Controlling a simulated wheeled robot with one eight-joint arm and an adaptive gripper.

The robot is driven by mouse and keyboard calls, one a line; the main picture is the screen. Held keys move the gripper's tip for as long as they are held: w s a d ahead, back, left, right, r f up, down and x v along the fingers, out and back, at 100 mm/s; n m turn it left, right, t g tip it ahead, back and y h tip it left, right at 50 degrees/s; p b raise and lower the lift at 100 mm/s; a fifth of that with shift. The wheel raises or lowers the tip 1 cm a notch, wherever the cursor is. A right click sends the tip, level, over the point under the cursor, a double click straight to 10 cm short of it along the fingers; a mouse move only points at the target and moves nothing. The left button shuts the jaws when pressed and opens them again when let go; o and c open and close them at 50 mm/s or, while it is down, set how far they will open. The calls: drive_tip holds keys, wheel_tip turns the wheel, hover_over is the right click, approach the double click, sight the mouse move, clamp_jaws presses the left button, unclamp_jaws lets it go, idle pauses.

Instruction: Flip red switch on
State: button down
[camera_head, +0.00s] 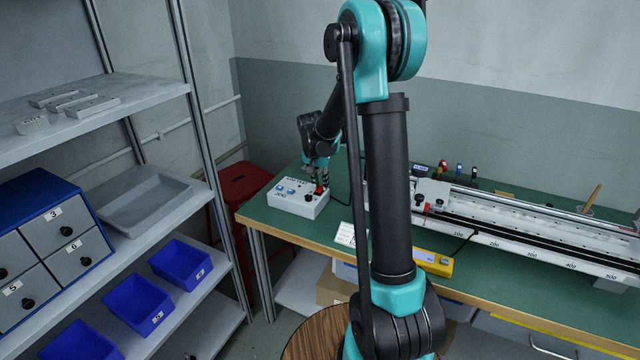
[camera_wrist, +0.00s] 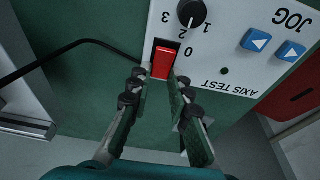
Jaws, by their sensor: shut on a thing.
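The red rocker switch (camera_wrist: 165,62) sits in a black frame on the white control box (camera_head: 291,206), with a 0 marked beside it. The box stands near the left end of the green workbench. My gripper (camera_head: 320,183) reaches down at the right side of the box. In the wrist view my gripper (camera_wrist: 160,79) has one fingertip on each side of the red switch, shut on it. I cannot tell from these frames whether the switch is on or off.
Beside the red switch are a black knob (camera_wrist: 191,12) and blue JOG buttons (camera_wrist: 256,40). A long white gantry (camera_head: 520,225) fills the bench to the right. A yellow device (camera_head: 434,262) lies at the front edge. Shelves with blue bins (camera_head: 181,262) stand left.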

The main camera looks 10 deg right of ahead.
sight(320, 188)
drive_tip(key=shift+w+d+f+g+y, duration=0.15)
drive_tip(key=shift+w+g+y, duration=0.1)
drive_tip(key=shift+g+y, duration=0.5)
drive_tip(key=c, duration=1.4)
unclamp_jaws()
wheel_tip(320, 188, up, 12)
drive_tip(key=shift+s+a, duration=0.2)
drive_tip(key=shift+s, duration=0.15)
